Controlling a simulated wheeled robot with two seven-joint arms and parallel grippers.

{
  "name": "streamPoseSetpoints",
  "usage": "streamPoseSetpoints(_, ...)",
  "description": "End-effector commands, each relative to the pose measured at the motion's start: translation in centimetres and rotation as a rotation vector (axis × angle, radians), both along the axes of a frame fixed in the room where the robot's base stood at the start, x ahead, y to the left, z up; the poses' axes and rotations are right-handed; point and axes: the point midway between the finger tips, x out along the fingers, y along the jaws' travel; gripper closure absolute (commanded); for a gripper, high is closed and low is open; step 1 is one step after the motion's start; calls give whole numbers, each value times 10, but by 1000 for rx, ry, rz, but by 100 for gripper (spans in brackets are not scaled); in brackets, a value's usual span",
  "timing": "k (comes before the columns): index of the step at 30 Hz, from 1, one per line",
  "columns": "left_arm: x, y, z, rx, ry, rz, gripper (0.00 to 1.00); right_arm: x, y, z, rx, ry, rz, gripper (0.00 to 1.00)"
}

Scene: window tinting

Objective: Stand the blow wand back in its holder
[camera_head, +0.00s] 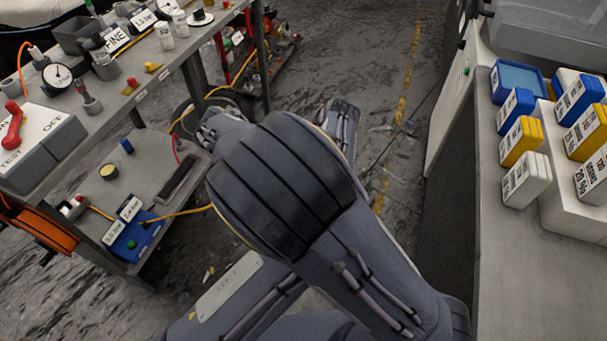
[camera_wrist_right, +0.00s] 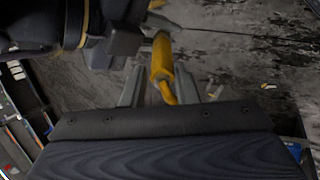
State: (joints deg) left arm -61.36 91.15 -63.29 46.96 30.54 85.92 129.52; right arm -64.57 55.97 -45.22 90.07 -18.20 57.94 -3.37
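The yellow blow wand (camera_wrist_right: 162,62) shows in the right wrist view, its lower end between the fingers of my right gripper (camera_wrist_right: 177,78). Those fingers stand wide apart, with clear space beside the wand. A dark wrist with grey blocky fingers, seemingly my left gripper (camera_wrist_right: 122,47), is at the upper left, close to the wand's upper end. Whether it grips the wand cannot be told. In the head view my own arm covers the middle and hides the wand and both fingertips. I cannot make out the holder.
A workbench (camera_head: 150,72) with a gauge (camera_head: 57,77), a grey test box (camera_head: 38,135) and small fittings stands at left. A yellow hose (camera_head: 180,213) runs near its lower shelf. At right, a counter (camera_head: 515,262) carries blue, yellow and white labelled boxes. Floor is open between.

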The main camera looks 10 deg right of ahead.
Motion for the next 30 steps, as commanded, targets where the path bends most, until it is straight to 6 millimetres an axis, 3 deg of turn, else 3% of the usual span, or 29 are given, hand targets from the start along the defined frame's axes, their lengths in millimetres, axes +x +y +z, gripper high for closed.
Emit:
streamPoseSetpoints(1,0,0,0,0,0,0,100,1,0,0,1,-1,0,67)
streamPoseSetpoints(4,0,0,0,0,0,0,100,0,0,0,1,0,-1,54)
streamPoseSetpoints(16,0,0,0,-1,-2,-1,100,-3,5,8,2,0,-1,54)
streamPoseSetpoints(30,1,0,0,-1,-2,-1,100,-26,50,82,2,-1,1,54)
